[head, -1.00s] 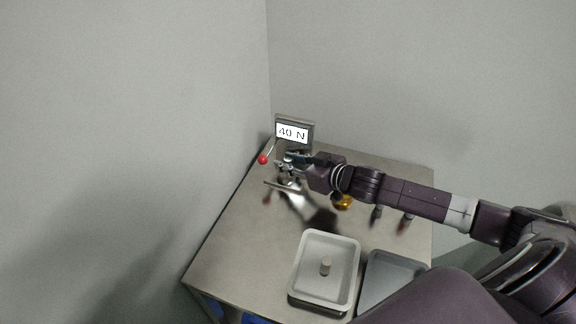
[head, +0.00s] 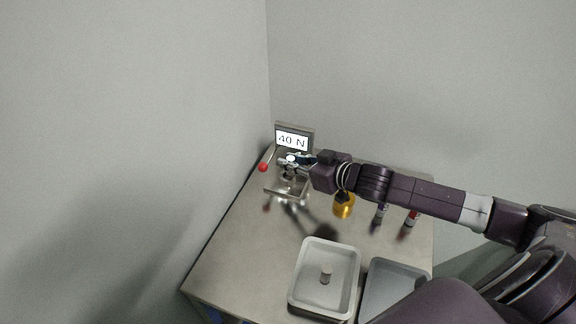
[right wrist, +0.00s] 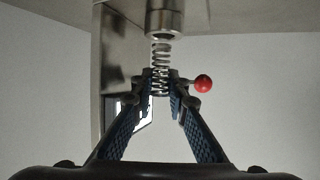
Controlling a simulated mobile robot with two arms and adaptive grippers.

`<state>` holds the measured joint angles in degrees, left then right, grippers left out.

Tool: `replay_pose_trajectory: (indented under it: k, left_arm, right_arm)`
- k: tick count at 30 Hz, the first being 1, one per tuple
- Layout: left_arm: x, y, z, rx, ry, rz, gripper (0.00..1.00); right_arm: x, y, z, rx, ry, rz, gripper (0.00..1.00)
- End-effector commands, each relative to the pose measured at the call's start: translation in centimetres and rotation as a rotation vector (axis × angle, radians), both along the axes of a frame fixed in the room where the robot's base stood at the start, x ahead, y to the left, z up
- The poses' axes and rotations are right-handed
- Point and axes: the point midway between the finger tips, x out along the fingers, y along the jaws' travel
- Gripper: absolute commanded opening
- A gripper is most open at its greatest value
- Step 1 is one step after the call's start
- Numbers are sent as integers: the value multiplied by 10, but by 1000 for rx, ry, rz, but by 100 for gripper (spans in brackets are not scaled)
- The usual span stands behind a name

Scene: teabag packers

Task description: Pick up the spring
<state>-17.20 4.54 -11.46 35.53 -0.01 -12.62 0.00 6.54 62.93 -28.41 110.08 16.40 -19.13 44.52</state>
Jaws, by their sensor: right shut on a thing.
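The spring (right wrist: 160,58) is a thin silver coil in the right wrist view. My right gripper (right wrist: 160,82) is shut on its near end, one finger on each side. The spring's other end is at a metal cylinder (right wrist: 163,20); I cannot tell whether they touch. In the head view my right gripper (head: 297,160) is at the tester, just below the display reading "40 N" (head: 292,139). The spring is too small to make out there. My left gripper is not in view.
The tester has a lever with a red ball (head: 263,167), close to the gripper's left. A gold cylinder (head: 344,207) and small red-marked items (head: 411,218) stand under my arm. A white tray (head: 295,292) with a small peg and a grey tray (head: 375,300) are at the front.

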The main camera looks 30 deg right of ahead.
Motion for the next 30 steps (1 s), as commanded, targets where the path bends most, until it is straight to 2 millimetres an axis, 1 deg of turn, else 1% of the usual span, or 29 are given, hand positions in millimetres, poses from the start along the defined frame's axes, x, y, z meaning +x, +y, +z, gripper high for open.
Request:
replay_pose_trajectory:
  k: [1, 3, 15, 25, 30]
  left_arm:
    - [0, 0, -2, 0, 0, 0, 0]
    - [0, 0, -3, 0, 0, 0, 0]
    - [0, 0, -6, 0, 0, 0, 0]
    - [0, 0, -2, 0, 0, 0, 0]
    - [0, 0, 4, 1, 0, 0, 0]
  right_arm:
    - [-7, -2, -3, -1, 3, 1, 0]
    - [-14, -4, -3, 0, 4, 1, 0]
    - [-52, -15, -2, -2, 3, 3, 0]
    - [-80, -24, -1, 0, 4, 2, 0]
    - [-97, -29, -1, 3, 4, 2, 0]
